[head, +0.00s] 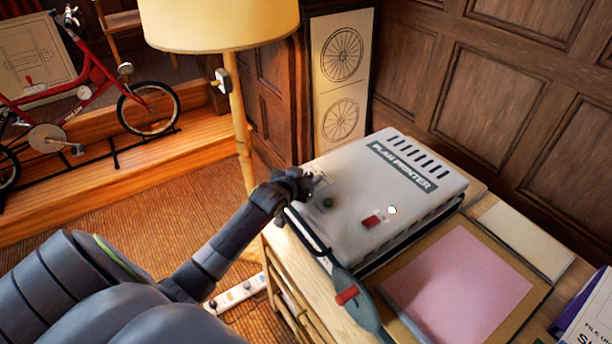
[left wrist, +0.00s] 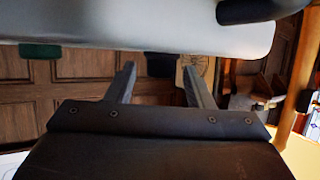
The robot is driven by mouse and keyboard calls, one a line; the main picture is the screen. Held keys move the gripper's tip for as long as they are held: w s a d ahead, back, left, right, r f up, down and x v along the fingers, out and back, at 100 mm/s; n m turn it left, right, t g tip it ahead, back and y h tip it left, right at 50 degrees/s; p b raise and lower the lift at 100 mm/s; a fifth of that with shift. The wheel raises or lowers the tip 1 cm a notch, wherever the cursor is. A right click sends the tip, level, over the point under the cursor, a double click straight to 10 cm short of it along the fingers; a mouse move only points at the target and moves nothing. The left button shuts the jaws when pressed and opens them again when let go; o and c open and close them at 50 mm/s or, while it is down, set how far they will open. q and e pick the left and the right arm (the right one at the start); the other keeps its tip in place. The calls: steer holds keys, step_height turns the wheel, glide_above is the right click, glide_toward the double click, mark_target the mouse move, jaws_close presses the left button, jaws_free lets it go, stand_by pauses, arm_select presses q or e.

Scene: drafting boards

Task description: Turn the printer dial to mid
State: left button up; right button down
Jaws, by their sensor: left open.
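The plan printer (head: 345,165), a pale grey box with top slots and a dark name label, stands on a wooden table. Its top carries a round dark green button (head: 327,202), a red switch (head: 373,218) and a small white round piece (head: 391,210). My left gripper (head: 303,184) is at the printer's left corner, beside the green button, and hides part of that corner. I cannot clearly make out the dial or its setting. In the left wrist view the left fingers (left wrist: 159,68) are apart with nothing held, close to a pale surface. My right gripper is out of view.
A dark grey tool-like piece with a red switch (head: 346,296) lies at the table's front edge. A pink sheet (head: 460,285) on a board is right of it. A floor lamp (head: 220,25) stands behind my left arm. A power strip (head: 238,292) lies on the floor.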

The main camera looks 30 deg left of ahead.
arm_select(q)
steer(key=c, duration=1)
